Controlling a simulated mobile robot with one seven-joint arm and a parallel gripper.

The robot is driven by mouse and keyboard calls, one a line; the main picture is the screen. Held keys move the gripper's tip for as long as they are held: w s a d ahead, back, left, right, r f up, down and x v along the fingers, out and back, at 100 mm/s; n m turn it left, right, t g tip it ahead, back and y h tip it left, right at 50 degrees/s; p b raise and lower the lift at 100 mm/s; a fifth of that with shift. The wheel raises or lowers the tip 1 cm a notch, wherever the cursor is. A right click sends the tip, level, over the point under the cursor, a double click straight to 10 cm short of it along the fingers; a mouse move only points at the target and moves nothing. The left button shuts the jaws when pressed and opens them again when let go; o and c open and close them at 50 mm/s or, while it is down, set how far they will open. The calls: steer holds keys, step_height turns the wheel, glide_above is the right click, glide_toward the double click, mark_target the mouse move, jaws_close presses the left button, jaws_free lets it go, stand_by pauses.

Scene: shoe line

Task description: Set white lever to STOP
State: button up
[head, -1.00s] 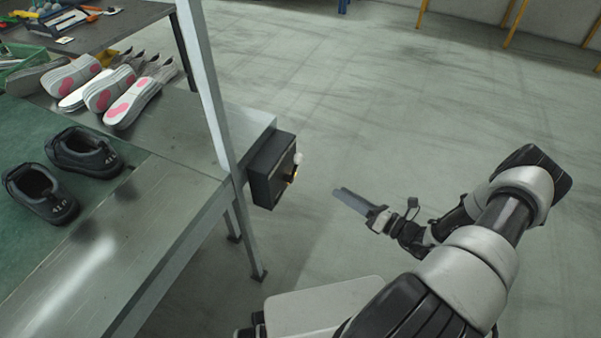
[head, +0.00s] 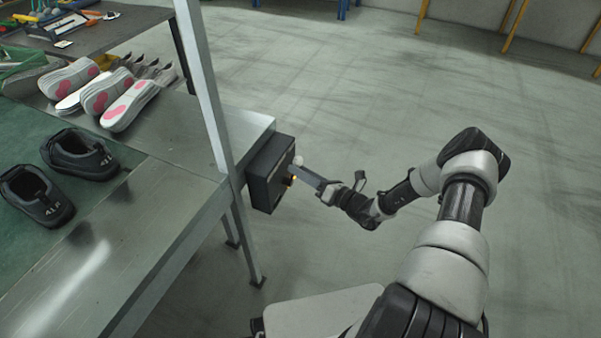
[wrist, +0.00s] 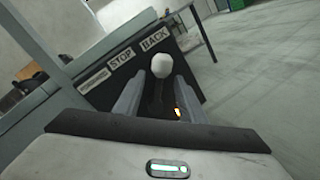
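The white lever's round knob (wrist: 164,65) stands out from a dark control box (wrist: 110,85) in the wrist view. Labels on the box include STOP (wrist: 121,58) and BACK (wrist: 154,40); a third label (wrist: 94,80) at the left is too blurred to read. The knob sits nearest BACK. My gripper (wrist: 158,90) is open, with one finger on each side of the lever; I cannot tell whether either touches it. In the head view the box (head: 264,178) is fixed at the bench end, and my gripper (head: 300,172) reaches it from the right, partly hiding the lever.
A metal post (head: 204,90) rises beside the box at the bench corner. Black shoes (head: 78,155) and pale shoes with pink soles (head: 128,106) lie on the bench. An orange light (wrist: 178,112) glows on the box. The floor to the right is clear.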

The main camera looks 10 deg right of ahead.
steer(key=shift+w+a, duration=0.2)
steer(key=shift+w, duration=0.05)
jaws_close()
